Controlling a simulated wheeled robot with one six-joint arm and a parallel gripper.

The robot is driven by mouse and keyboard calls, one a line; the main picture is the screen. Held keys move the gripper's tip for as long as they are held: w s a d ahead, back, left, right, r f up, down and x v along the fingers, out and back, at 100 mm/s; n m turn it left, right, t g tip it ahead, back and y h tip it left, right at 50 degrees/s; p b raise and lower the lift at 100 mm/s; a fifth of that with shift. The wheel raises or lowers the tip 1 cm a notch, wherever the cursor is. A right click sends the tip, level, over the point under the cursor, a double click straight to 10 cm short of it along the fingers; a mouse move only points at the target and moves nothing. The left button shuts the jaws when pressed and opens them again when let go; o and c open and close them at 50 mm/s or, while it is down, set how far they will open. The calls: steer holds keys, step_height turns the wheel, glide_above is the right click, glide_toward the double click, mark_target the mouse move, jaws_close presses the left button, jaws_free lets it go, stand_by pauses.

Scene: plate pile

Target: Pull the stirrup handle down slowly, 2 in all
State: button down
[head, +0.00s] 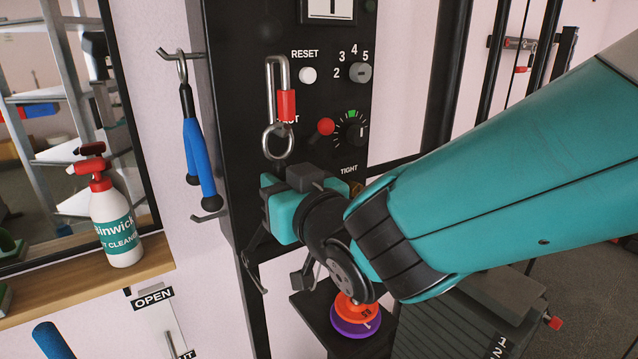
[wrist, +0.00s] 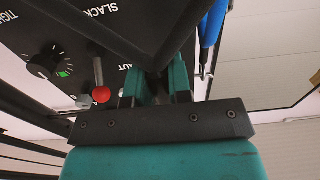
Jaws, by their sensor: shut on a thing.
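My gripper (head: 283,208) is low in front of the black machine column (head: 225,120) in the head view. Its teal fingers (wrist: 157,88) are close together in the wrist view. They are shut on a dark piece that I take to be the stirrup handle. Dark bars (wrist: 105,35) meet in a V at the fingers. In the head view a thin black bent bar (head: 253,268) shows below my gripper; I cannot tell whether it belongs to the handle. My gripper and wrist hide most of the handle. A counter window (head: 333,10) at the top is cut off.
The panel carries a white reset button (head: 308,75), a numbered selector (head: 360,72), a red-knobbed lever (head: 326,126) and a slack-tight dial (head: 351,130). A carabiner (head: 278,75) hangs there. Blue grips (head: 194,150) hang at left. Orange and purple discs (head: 355,322) lie below my wrist.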

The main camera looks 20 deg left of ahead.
steer(key=shift+f+b, duration=1.25)
steer(key=shift+f, duration=0.1)
steer(key=shift+f+b, duration=1.15)
steer(key=shift+b, duration=0.1)
steer(key=shift+f+b, duration=1.15)
steer(key=shift+b, duration=0.1)
steer(key=shift+f+b, duration=0.6)
steer(key=shift+r+p, duration=0.75)
steer(key=shift+r, duration=0.65)
